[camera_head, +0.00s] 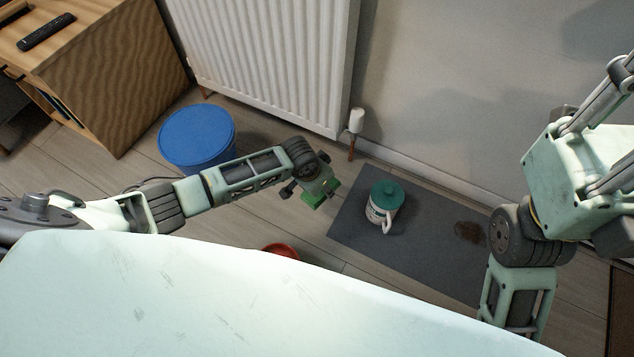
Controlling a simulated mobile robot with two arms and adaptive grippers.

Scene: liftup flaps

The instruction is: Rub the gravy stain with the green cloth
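A dark brown gravy stain (469,232) lies on the right part of a grey mat (420,255) on the floor. My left gripper (318,190) is at the mat's left edge in the picture, well left of the stain, and points down. My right arm comes down at the right, close to the stain in the picture. Its gripper is not in view.
A white mug with a teal lid (386,196) stands on the mat between my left gripper and the stain. A red dish (281,250) is partly hidden by my body. A blue bin (196,137), a radiator (265,60) and a wooden cabinet (110,80) stand behind.

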